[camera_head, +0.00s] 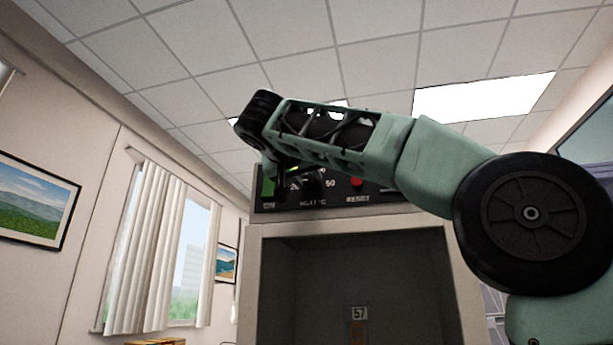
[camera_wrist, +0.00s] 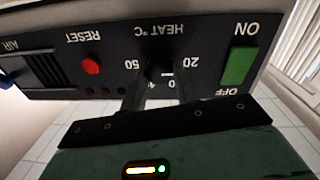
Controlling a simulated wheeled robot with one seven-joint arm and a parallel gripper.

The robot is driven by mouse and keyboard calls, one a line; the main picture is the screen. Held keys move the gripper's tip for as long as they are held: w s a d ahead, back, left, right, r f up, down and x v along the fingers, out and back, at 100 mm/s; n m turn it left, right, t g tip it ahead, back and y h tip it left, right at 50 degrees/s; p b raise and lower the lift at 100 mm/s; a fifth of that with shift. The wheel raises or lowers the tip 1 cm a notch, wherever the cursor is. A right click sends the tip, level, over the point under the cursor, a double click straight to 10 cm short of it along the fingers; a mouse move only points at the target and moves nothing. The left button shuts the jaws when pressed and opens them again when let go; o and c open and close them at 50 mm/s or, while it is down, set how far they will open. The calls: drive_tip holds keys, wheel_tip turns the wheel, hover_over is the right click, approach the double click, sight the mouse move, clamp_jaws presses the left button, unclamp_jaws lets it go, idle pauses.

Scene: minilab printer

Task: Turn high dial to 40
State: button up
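The dial's pointer setting cannot be read.
A green ON/OFF switch (camera_wrist: 239,66) is beside the dial. Below the panel is the open machine chamber (camera_head: 350,270) with a 57 label.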

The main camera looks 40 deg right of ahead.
drive_tip(key=shift+m, duration=0.3)
drive_tip(key=shift+c, duration=0.3)
drive_tip(key=m+b, duration=0.1)
drive_tip(key=m, duration=0.1)
drive_tip(key=shift+m, duration=0.3)
drive_tip(key=m+b, duration=0.1)
drive_tip(key=m, duration=0.2)
drive_tip(key=shift+m+y, duration=0.3)
drive_tip(key=m+b, duration=0.1)
drive_tip(key=m, duration=0.2)
drive_tip(key=shift+s+b, duration=0.1)
drive_tip(key=shift+b, duration=0.2)
drive_tip(key=m+b, duration=0.1)
drive_tip(key=m, duration=0.2)
drive_tip(key=shift+m+y, duration=0.3)
drive_tip(key=shift+m, duration=0.1)
drive_tip(key=m+b, duration=0.1)
drive_tip(key=m, duration=0.3)
drive_tip(key=shift+t, duration=0.3)
drive_tip(key=m+b, duration=0.1)
drive_tip(key=m, duration=0.3)
drive_tip(key=shift+s+d, duration=0.1)
drive_tip(key=shift+m+t, duration=0.3)
drive_tip(key=shift+m, duration=0.3)
